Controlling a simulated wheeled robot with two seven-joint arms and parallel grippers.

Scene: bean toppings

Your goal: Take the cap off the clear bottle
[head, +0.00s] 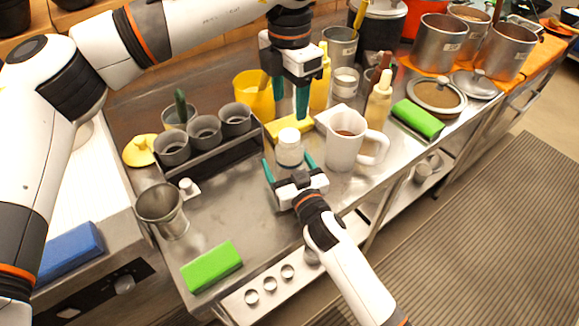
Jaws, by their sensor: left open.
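A small pale bottle (290,154) with a white cap (289,134) stands upright on the steel counter, near the middle of the head view. It looks whitish rather than plainly clear. The cap is on it. My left gripper (290,107) points down above and a little behind the cap in the picture, with its teal fingers apart and nothing between them. My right gripper (288,162) comes from the front, low by the counter. Its teal fingers are spread on both sides of the bottle's lower part, with small gaps seeming to show.
A white pitcher (343,145) stands close right of the bottle. A yellow block (288,128) lies behind it. A dark rack with grey cups (204,130) is at left. A metal cup (162,208) and green block (212,266) are front left. The counter between them is clear.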

